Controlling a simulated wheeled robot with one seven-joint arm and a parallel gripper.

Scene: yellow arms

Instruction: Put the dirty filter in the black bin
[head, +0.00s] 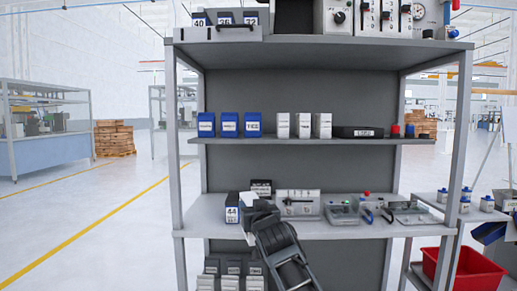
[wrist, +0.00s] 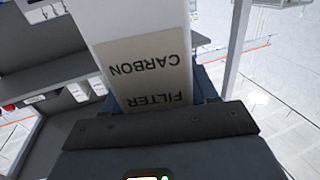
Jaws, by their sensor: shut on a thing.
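My gripper (head: 260,217) is in front of the rack's middle shelf, at its left part. It is shut on a white filter (wrist: 145,25) with a beige label reading "CARBON FILTER", upside down in the wrist view. The dark jaws (wrist: 160,120) cross that view below the label. In the head view only small white parts show at the gripper, and my arm hides much there. I cannot tell from its visible face whether the filter is dirty. No black bin can be made out with certainty.
A grey rack (head: 330,232) holds blue boxes (head: 229,124), white boxes (head: 303,125) and devices (head: 345,213). A box marked 44 (head: 232,213) stands close left of my gripper. A red bin (head: 470,272) is at lower right. Open floor lies left.

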